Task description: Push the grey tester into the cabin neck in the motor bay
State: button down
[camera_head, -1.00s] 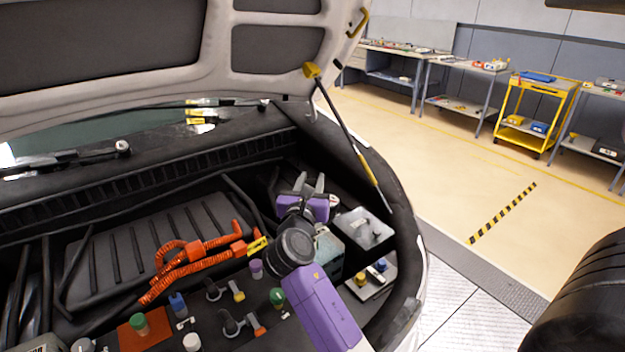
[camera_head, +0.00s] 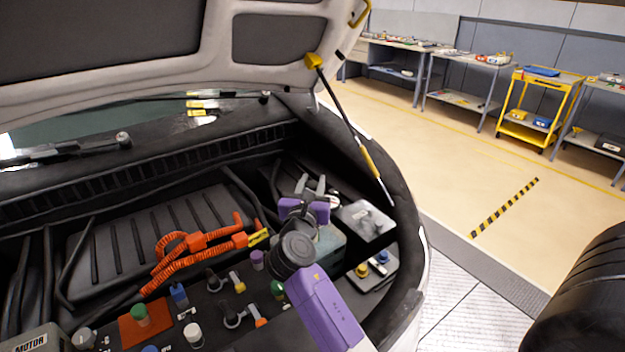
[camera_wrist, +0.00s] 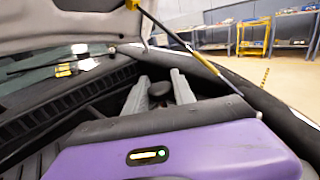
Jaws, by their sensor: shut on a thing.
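My gripper (camera_head: 316,186) is low over the right rear part of the motor bay, its two grey fingers pointing away from the camera. In the wrist view the fingers (camera_wrist: 160,76) are shut on a dark grey rounded piece, which I take to be the grey tester (camera_wrist: 159,90). Only its top shows between the fingers; its lower end is hidden. In the head view my purple wrist and fingers hide it. I cannot make out the cabin neck, nor whether the tester touches it.
A pale-topped box (camera_head: 366,221) stands right of my gripper, with a yellow cap (camera_head: 362,270) and a blue cap in front. Orange cables (camera_head: 205,248) lie to the left. The hood strut (camera_head: 345,115) rises behind on the right, under the raised hood (camera_head: 170,75).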

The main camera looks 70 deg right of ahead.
jog(key=shift+f+b, duration=0.45)
jog(key=shift+f, duration=0.55)
jog(key=shift+p, duration=1.15)
dwell(1.1)
jog(key=shift+f+b, duration=0.65)
jog(key=shift+f, duration=0.85)
jog(key=c, duration=1)
grip_release()
jog(key=shift+o, duration=0.2)
jog(key=b+v, duration=0.1)
jog(key=v, duration=0.6)
jog(key=shift+s+a, duration=0.15)
jog(key=shift+a, duration=0.25)
